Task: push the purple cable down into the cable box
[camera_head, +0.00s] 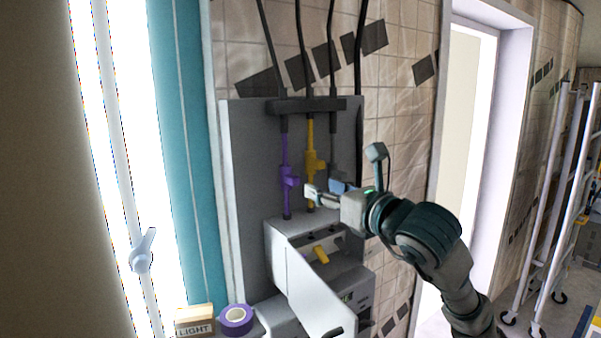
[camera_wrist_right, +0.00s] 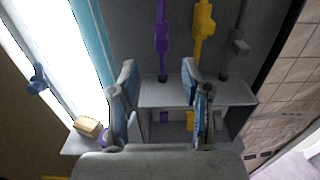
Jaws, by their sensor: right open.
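The purple cable (camera_head: 286,178) hangs upright down the grey back panel (camera_head: 250,160), with a wider connector midway and its lower end at the top of the grey cable box (camera_head: 285,228). In the right wrist view the purple cable (camera_wrist_right: 161,38) lies between and beyond the fingertips. My right gripper (camera_head: 322,192) is open and empty, right of the purple cable and in front of the yellow one. In the right wrist view the gripper (camera_wrist_right: 160,80) points at the cable's lower end; contact cannot be told. My left gripper is not in view.
A yellow cable (camera_head: 310,160) and a grey cable (camera_head: 333,150) hang right of the purple one. The box's front flap (camera_head: 310,290) is open, showing a yellow lever (camera_head: 320,254). A purple tape roll (camera_head: 236,319) and a LIGHT block (camera_head: 195,320) sit lower left.

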